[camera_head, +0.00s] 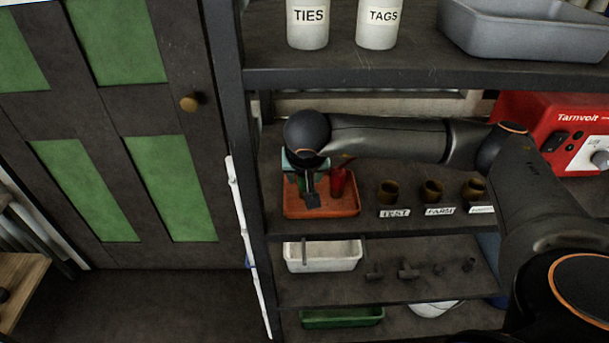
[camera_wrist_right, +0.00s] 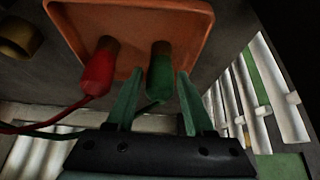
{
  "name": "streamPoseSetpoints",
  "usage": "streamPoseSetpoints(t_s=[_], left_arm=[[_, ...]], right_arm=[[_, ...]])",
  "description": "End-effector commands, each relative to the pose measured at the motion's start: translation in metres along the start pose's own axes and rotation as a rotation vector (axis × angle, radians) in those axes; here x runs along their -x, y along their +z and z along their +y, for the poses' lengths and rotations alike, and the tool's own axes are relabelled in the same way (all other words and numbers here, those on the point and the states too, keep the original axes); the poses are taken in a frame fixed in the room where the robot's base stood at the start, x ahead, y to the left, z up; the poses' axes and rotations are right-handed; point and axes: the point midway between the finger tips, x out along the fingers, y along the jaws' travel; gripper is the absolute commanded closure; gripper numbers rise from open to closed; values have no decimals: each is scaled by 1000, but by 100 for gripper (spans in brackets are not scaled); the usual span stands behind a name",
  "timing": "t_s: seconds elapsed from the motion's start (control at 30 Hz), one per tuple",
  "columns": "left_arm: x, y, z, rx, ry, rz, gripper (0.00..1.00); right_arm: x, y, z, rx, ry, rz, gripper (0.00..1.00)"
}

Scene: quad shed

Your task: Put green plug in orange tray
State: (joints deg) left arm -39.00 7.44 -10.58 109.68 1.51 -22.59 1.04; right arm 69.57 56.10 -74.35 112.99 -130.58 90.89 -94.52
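The orange tray (camera_head: 345,208) sits on the middle shelf at its left end; it also shows in the wrist view (camera_wrist_right: 196,30). The green plug (camera_wrist_right: 160,72) is in the tray, with its brass-coloured end against the tray floor. My right gripper (camera_wrist_right: 160,74) is open, with one green finger on each side of the plug and gaps visible between. In the head view my right gripper (camera_head: 311,196) is over the tray and largely hides the green plug. My left gripper is not in view.
A red plug (camera_wrist_right: 97,74) with a cable also sits in the tray, beside the green one; it shows in the head view (camera_head: 338,181). Several small brown pots (camera_head: 432,190) with labels stand to the right. A shelf board (camera_head: 400,76) runs above my arm.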

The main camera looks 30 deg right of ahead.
Motion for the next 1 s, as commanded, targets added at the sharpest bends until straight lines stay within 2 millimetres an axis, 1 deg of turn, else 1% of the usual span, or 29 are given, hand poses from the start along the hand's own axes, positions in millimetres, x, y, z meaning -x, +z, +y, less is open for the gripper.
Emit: streamPoseSetpoints(t_s=[0.03,0.1,0.13,0.37,0.47,0.57,0.67,0.7,1.0], left_arm=[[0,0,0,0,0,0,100],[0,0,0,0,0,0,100],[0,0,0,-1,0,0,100],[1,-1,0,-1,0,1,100],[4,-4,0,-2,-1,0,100],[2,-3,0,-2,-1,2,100],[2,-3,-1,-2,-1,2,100],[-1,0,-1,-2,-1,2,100],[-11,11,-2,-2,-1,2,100]], right_arm=[[0,0,0,0,0,0,40],[0,0,0,0,0,0,32],[0,0,0,0,0,0,32],[1,0,0,0,0,0,32],[5,-3,0,0,0,0,32],[17,-3,-2,0,-4,4,32],[38,-3,-2,1,-6,6,32],[38,10,-2,6,-4,1,32],[71,69,-2,7,-5,1,32]])
